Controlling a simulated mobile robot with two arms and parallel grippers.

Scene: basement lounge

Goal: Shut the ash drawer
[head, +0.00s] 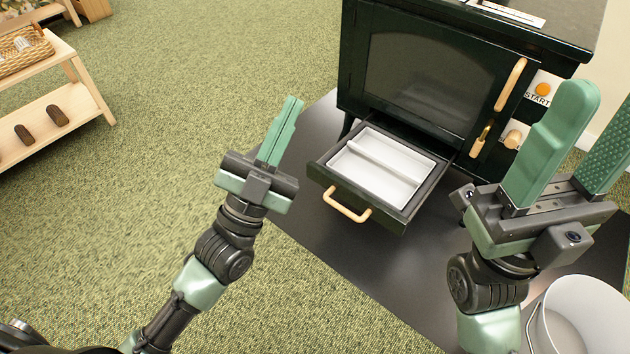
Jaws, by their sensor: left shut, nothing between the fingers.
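The ash drawer (325,176) sticks out from under the dark stove (425,75), pulled well open. It has a pale wooden handle (346,207) on its front and a white divided tray (378,168) inside. My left gripper (291,101) is shut and empty, to the left of the drawer in the picture and not touching it. My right gripper (602,98) has its fingers apart with nothing between them, to the right of the drawer and overlapping the stove's right side in view.
The stove stands on a black floor plate (345,275). Its door has a wooden handle (511,85), with a START label (539,98) beside it. A white bucket (580,315) is at lower right. A wooden shelf (70,75) stands at upper left; open green carpet lies between.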

